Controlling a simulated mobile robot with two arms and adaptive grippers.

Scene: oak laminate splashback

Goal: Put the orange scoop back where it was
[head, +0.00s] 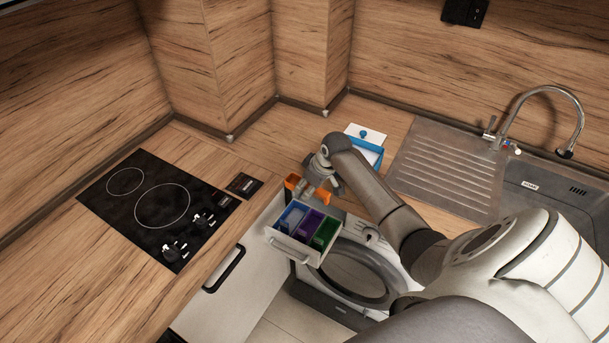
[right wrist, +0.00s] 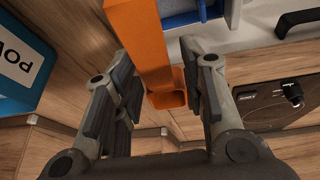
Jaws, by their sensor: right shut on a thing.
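The orange scoop (head: 292,183) is held over the back of the open detergent drawer (head: 289,249). My right gripper (head: 314,182) is shut on it; the fingers hide part of the scoop in the head view. In the right wrist view the scoop (right wrist: 140,42) runs between the two fingers (right wrist: 160,85). The drawer has blue, purple and green compartments; I cannot tell what is in them. A blue and white powder box (head: 369,151) stands on the counter behind my gripper. Its side with part of a word shows in the right wrist view (right wrist: 18,62). My left gripper is not in view.
The washing machine door (head: 352,272) is below the drawer. A black hob (head: 150,203) lies to the left, and a steel sink with a ribbed drainer (head: 447,165) to the right. Bare counter (head: 282,135) lies left of the box.

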